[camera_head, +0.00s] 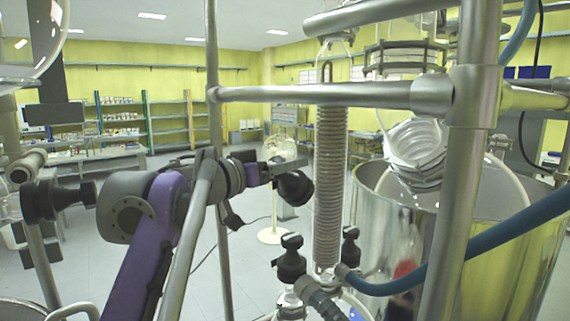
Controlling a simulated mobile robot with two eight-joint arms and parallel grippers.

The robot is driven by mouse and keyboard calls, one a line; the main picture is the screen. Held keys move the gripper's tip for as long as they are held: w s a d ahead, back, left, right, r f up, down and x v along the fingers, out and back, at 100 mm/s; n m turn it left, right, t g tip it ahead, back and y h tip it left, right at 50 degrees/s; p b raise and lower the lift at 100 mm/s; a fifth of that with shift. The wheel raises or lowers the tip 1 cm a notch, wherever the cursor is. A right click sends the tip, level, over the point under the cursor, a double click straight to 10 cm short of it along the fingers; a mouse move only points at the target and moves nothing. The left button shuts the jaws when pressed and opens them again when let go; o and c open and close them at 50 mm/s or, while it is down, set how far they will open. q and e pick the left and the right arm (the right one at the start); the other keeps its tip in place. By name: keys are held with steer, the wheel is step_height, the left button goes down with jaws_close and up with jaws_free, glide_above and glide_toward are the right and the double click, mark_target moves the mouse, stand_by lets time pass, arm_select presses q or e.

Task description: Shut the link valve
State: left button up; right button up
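My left gripper (262,172) is in the middle of the head view, at the end of my purple arm that comes in from the lower left. It points right, and its fingers are too small and dark to tell whether they are open. A black valve knob (295,188) shows right at its tip; I cannot tell whether they touch. Two more black valve knobs stand lower, one at centre (290,259) and one to its right (350,246). No label shows which knob is the link valve. My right gripper is not in view.
A glass coil condenser (330,185) stands upright right of the gripper. Metal frame bars (320,95) cross above, and a post (458,180) stands at right. A blue hose (480,250) runs before a large steel vessel (400,240). Shelves (170,120) line the far wall.

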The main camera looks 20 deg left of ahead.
arm_select(q)
steer(key=c, duration=0.8)
steer(key=shift+c, duration=0.2)
steer(key=shift+m, duration=0.3)
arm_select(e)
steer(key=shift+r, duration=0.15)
